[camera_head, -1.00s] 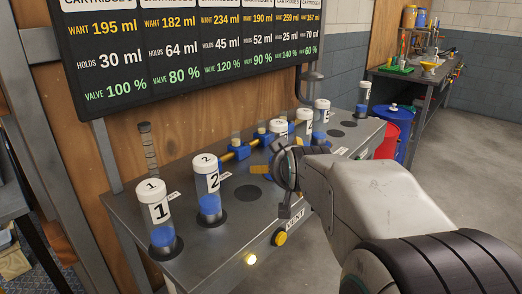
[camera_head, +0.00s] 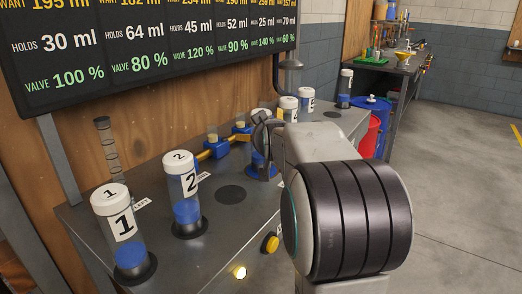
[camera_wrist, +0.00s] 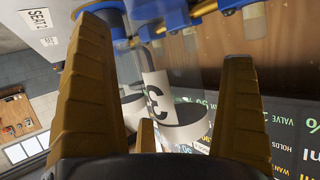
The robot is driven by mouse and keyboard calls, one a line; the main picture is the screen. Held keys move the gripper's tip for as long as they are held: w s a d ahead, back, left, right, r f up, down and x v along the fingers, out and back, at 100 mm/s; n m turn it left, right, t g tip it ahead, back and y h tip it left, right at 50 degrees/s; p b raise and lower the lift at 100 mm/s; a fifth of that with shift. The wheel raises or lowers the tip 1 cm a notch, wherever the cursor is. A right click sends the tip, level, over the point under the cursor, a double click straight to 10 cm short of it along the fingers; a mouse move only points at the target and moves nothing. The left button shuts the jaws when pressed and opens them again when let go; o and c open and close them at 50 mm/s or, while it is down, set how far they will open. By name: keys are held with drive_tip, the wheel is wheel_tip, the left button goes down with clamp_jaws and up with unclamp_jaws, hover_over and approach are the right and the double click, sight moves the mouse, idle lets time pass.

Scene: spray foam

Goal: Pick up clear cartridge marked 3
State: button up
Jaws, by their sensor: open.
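The clear cartridge marked 3 shows in the wrist view, its white label (camera_wrist: 155,92) with a dark 3 and its white cap (camera_wrist: 187,128) lying between my fingers. In the head view its clear body with blue liquid (camera_head: 258,160) is partly hidden behind my gripper (camera_head: 265,132). My gripper is open, with one brown finger on each side of the cartridge in the wrist view (camera_wrist: 165,85). Whether either finger touches it cannot be told.
Cartridge 1 (camera_head: 124,230) and cartridge 2 (camera_head: 184,200) stand at the left of the grey bench (camera_head: 215,250). An empty dark seat (camera_head: 231,193) lies beside cartridge 2. A brass pipe with blue fittings (camera_head: 215,149) runs behind. More cartridges (camera_head: 288,106) stand close beyond my gripper.

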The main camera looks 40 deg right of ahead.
drive_tip(key=shift+x, duration=0.9)
drive_tip(key=shift+c, duration=0.2)
drive_tip(key=c, duration=1.2)
drive_tip(key=shift+r, duration=0.1)
drive_tip(key=shift+c, duration=0.2)
drive_tip(key=shift+r, duration=0.1)
